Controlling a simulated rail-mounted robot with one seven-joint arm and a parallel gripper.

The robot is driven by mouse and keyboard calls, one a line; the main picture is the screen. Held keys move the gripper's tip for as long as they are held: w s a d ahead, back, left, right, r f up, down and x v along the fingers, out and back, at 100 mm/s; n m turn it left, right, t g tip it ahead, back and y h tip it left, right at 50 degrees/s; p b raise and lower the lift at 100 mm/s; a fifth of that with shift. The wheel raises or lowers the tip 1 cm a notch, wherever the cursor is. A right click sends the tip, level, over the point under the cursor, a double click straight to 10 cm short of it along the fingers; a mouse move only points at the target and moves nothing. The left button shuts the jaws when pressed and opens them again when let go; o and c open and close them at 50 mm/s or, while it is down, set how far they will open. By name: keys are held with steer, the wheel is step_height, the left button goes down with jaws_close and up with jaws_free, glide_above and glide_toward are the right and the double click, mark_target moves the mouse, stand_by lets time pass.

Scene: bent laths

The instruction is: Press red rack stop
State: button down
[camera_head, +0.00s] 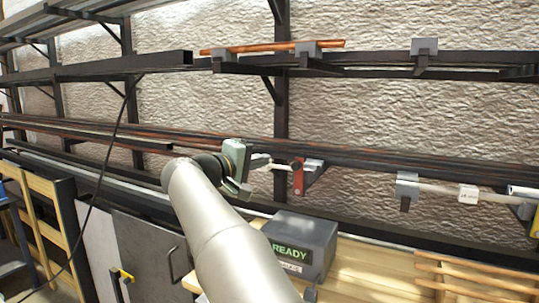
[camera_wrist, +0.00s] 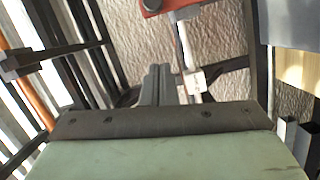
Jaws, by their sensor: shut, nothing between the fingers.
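The red rack stop (camera_head: 298,178) is a narrow upright red plate with a dark round spot near its top. It hangs at the lower rack rail, beside a grey bracket (camera_head: 314,168). In the wrist view part of the red stop (camera_wrist: 172,5) shows at the top edge, cut off by the frame.
Dark rack rails (camera_head: 400,160) run along the rough wall, with another grey bracket (camera_head: 407,185) to the right. A grey box marked READY (camera_head: 301,240) stands on the wooden bench (camera_head: 375,285) below. A copper-coloured lath (camera_head: 270,47) lies on the upper rail.

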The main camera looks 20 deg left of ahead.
steer(key=v, duration=0.8)
steer(key=shift+s+d+b, duration=0.15)
steer(key=shift+s+b, duration=0.2)
steer(key=shift+b, duration=0.05)
